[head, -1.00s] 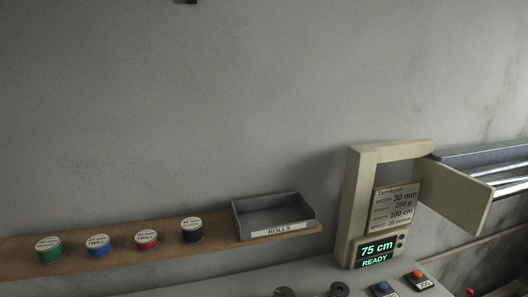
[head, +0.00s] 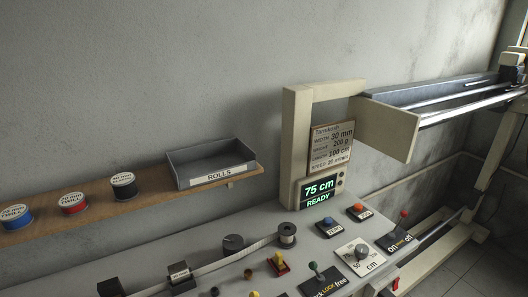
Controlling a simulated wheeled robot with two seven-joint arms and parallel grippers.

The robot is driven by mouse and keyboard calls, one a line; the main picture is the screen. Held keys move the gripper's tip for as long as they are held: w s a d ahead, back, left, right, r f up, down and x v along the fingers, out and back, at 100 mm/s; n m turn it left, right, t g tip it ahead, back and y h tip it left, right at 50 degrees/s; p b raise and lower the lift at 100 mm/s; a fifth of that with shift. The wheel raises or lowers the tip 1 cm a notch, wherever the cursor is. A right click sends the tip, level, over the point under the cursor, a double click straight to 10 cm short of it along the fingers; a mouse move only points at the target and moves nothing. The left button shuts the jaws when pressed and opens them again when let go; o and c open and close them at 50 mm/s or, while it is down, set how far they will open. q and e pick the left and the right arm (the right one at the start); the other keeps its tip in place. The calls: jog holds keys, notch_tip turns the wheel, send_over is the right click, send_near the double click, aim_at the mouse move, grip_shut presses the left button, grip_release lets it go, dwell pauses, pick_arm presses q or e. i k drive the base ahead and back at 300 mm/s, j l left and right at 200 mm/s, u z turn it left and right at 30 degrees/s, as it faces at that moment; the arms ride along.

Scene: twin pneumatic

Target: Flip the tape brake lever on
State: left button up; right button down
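I cannot tell for certain which lever is the tape brake. Neither of my grippers is in view.
The display (head: 319,191) reads "75 cm READY". Blue (head: 327,225) and orange (head: 360,208) buttons and a grey dial (head: 362,253) sit on the panel. Pale tape runs to a small spool (head: 287,233). A shelf holds rolls and a grey tray (head: 212,165). A beige frame (head: 293,150) stands behind.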

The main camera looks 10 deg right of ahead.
aim_at(404, 213)
jog(key=z, duration=1.45)
